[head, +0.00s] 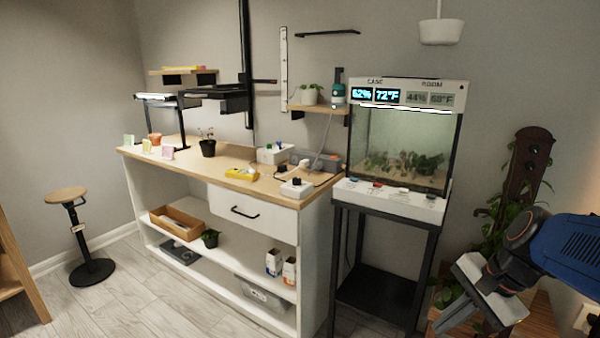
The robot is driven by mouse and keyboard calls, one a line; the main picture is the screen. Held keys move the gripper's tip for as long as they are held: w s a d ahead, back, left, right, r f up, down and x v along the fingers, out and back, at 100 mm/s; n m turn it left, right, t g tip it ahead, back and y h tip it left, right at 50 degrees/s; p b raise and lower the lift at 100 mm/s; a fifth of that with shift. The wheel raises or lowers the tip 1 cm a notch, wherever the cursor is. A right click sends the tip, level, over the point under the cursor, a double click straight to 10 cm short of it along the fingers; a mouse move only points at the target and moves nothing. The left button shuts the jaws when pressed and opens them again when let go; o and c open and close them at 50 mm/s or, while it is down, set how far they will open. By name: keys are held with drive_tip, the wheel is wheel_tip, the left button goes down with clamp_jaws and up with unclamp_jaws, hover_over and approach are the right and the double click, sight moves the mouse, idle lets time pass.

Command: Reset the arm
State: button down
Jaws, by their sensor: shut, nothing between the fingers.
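My arm reaches in from the right edge in the head view, with a blue link and a pale wrist block. My gripper (442,325) points down and to the left at the lower right, with its grey fingers shut and nothing held. It shows in front of leafy plants (490,245) and a wooden surface (540,320) low in the corner. It is to the right of the black stand (385,215) under the glass case. I cannot tell how far it is from the plants or whether it touches them.
A white workbench (260,222) with a wooden top runs along the wall, with pots, a yellow device (241,174) and white boxes on it. The lit glass case (403,145) stands right of it. A stool (75,240) stands left. The floor (130,300) in front is clear.

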drive_tip(key=s+n+t+h, duration=0.2)
drive_tip(key=s+n+h, duration=0.2)
drive_tip(key=n, duration=1)
drive_tip(key=s+r, duration=0.1)
drive_tip(key=s, duration=0.1)
drive_tip(key=shift+s+a, duration=0.3)
drive_tip(key=shift+s, duration=0.05)
idle(0.5)
